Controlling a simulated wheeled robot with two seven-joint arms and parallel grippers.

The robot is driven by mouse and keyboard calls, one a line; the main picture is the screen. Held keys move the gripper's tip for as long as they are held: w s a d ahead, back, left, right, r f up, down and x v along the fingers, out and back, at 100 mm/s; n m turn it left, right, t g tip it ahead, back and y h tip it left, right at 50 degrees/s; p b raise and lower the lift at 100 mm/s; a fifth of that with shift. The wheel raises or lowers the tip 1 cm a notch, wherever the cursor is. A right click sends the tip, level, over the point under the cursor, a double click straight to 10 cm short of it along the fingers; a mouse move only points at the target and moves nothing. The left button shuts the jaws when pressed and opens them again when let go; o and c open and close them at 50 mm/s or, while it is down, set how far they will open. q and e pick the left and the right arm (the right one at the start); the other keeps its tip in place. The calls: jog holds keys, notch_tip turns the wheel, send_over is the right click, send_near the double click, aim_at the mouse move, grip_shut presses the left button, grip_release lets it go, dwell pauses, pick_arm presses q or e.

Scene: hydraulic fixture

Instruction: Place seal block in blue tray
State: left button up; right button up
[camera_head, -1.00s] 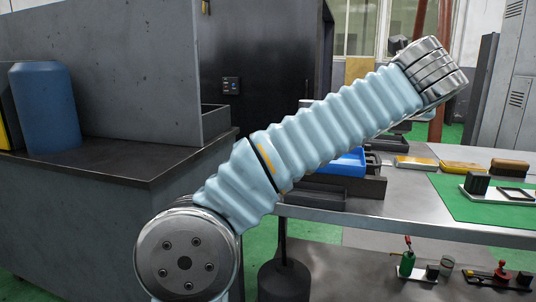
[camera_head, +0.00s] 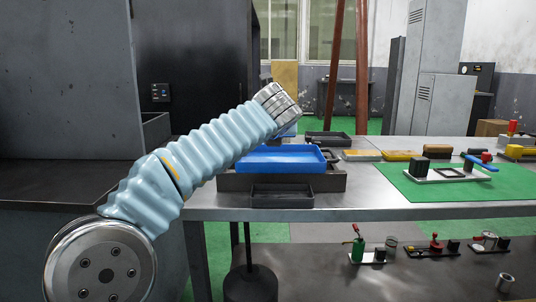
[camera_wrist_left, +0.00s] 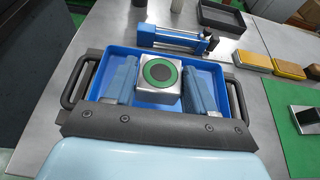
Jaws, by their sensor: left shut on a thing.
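The seal block (camera_wrist_left: 159,82) is a silvery metal block with a green ring and dark centre on its top. In the left wrist view it sits between the two blue fingers of my left gripper (camera_wrist_left: 160,92), which is shut on it. The blue tray (camera_wrist_left: 98,88) lies below and around the block in that view. I cannot tell how high the block is above the tray floor. My right gripper is not in view.
A blue cylinder fixture (camera_wrist_left: 168,37) lies just behind the tray. A dark shallow tray (camera_head: 327,138) is behind, and a dark bin (camera_head: 283,196) is in front. Yellow-topped blocks (camera_head: 362,155) and a green mat (camera_head: 440,185) with parts are to the right.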

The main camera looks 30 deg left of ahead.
pick_arm(q)
jog(key=f, duration=0.1)
jog(key=a+f+b, duration=0.1)
jog(key=f, duration=0.1)
jog(key=a+f, duration=0.1)
jog(key=shift+w+f, duration=0.25)
jog(key=shift+w, duration=0.1)
jog(key=shift+f, duration=0.45)
jog(key=shift+b, duration=0.3)
jog(key=shift+f, duration=0.2)
jog(key=o, duration=1.2)
jog(key=shift+r, duration=0.25)
jog(key=shift+s+d, duration=0.25)
jog(key=shift+s, duration=0.05)
jog(key=v, duration=1.1)
jog(key=shift+s+r, duration=0.1)
jog(key=shift+r, duration=0.05)
